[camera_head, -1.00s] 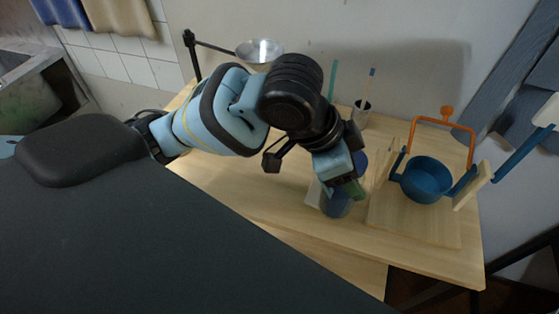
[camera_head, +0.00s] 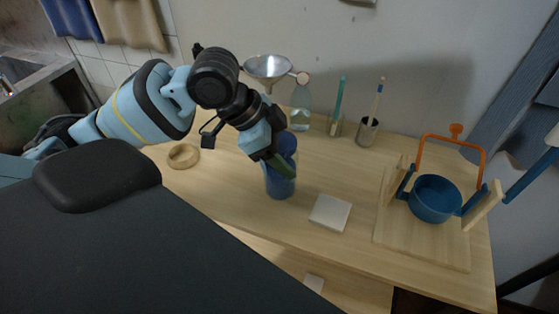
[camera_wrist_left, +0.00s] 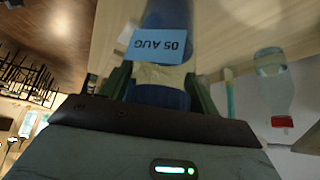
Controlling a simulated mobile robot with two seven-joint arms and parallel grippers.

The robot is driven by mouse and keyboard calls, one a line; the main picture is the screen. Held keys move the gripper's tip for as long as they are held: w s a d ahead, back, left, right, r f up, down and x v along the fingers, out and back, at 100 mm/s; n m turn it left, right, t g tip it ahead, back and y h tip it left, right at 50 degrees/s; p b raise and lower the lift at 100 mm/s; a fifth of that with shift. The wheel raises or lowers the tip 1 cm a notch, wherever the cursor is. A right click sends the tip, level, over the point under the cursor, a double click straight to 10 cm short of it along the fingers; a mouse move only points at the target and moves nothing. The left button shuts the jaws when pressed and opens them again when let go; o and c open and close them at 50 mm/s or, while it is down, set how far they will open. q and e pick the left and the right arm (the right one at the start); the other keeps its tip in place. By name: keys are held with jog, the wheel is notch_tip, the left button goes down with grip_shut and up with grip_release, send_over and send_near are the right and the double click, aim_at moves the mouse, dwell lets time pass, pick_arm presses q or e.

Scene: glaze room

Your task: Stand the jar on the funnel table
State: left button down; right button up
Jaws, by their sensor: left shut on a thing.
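My left gripper (camera_head: 283,165) is shut on the blue jar (camera_head: 280,187), its fingers across the jar's side. The jar is upright or nearly so over the front middle of the wooden table (camera_head: 232,197), left of a pale square tile. I cannot tell whether its base touches the tabletop. In the left wrist view the jar (camera_wrist_left: 160,97) sits between both fingers, with a light blue label reading "05 AUG". The metal funnel (camera_head: 268,68) stands at the back left of the table. My right gripper is not in view.
The pale tile (camera_head: 330,212) lies right of the jar. A wooden ring (camera_head: 183,156) lies to the left. A clear bottle (camera_head: 300,108) and cups holding brushes (camera_head: 367,131) stand behind.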

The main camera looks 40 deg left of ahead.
pick_arm(q)
jog(key=shift+a+r, duration=0.1)
jog(key=shift+a, duration=0.1)
jog(key=shift+w+a, duration=0.1)
jog(key=shift+a, duration=0.15)
notch_tip(320, 180, down, 3)
jog(key=shift+a+f, duration=0.15)
jog(key=shift+f, duration=0.1)
jog(key=shift+f, duration=0.15)
jog(key=shift+c, duration=1.9)
grip_release()
